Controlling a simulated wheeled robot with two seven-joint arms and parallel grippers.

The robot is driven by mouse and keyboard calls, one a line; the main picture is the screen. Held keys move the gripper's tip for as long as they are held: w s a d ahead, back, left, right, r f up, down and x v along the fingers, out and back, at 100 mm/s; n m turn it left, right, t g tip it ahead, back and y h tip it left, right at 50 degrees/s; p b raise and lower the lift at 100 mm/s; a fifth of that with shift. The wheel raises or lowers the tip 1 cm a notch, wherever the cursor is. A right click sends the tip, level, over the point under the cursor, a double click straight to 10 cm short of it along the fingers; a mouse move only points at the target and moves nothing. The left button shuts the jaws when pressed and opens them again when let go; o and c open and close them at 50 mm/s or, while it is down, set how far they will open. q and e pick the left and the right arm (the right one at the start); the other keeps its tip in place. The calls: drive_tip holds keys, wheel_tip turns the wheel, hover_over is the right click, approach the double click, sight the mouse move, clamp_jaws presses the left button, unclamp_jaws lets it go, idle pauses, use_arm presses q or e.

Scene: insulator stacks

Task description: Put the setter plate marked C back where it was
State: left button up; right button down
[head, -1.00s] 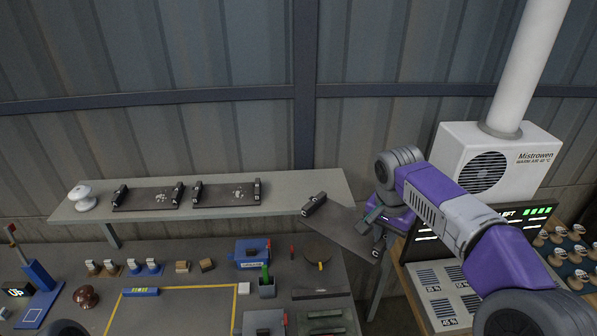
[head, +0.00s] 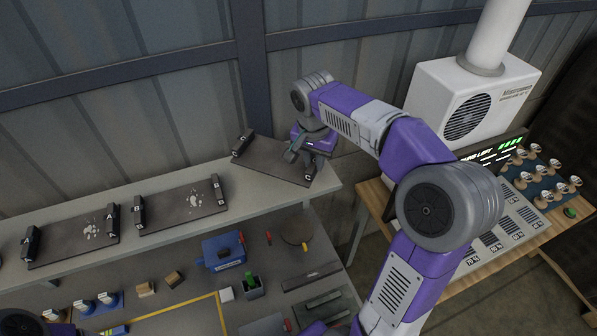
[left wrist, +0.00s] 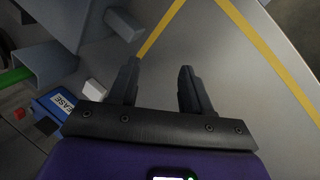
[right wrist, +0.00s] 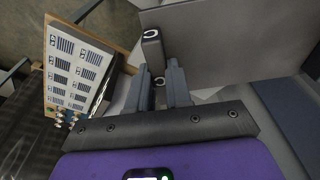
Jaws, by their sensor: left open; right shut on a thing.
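The setter plate C (head: 268,160) is a dark grey plate with a black block at each end. The letter C shows on the block near my fingers in the right wrist view, where the bare plate (right wrist: 235,40) also shows. My right gripper (head: 308,158) is shut on the plate's right end block, also seen between the fingers in the right wrist view (right wrist: 158,82). The plate is at the right end of the grey shelf (head: 235,220); I cannot tell whether it touches the shelf. My left gripper (left wrist: 158,72) is open and empty above the yellow-lined table.
Plate A (head: 70,240) and plate B (head: 178,210), with white crumbs, lie on the shelf to the left. Below stand a blue box (head: 223,252) and a pot (head: 252,286). A panel (head: 490,235) and a white heater (head: 465,105) are at right.

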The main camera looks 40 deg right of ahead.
wheel_tip(320, 180, down, 2)
drive_tip(key=shift+s+f, duration=0.15)
drive_tip(key=shift+w+f, duration=0.2)
drive_tip(key=shift+f, duration=1.85)
drive_tip(key=shift+f+b, duration=0.15)
drive_tip(key=shift+b, duration=0.15)
drive_tip(key=c, duration=1.1)
unclamp_jaws()
drive_tip(key=shift+s, duration=0.1)
drive_tip(key=shift+o, duration=0.2)
drive_tip(key=r, duration=0.4)
drive_tip(key=a+r+p, duration=0.1)
drive_tip(key=r, duration=0.3)
drive_tip(key=s+r, duration=0.1)
drive_tip(key=r, duration=0.3)
drive_tip(key=shift+a+r, duration=0.1)
drive_tip(key=shift+a, duration=0.15)
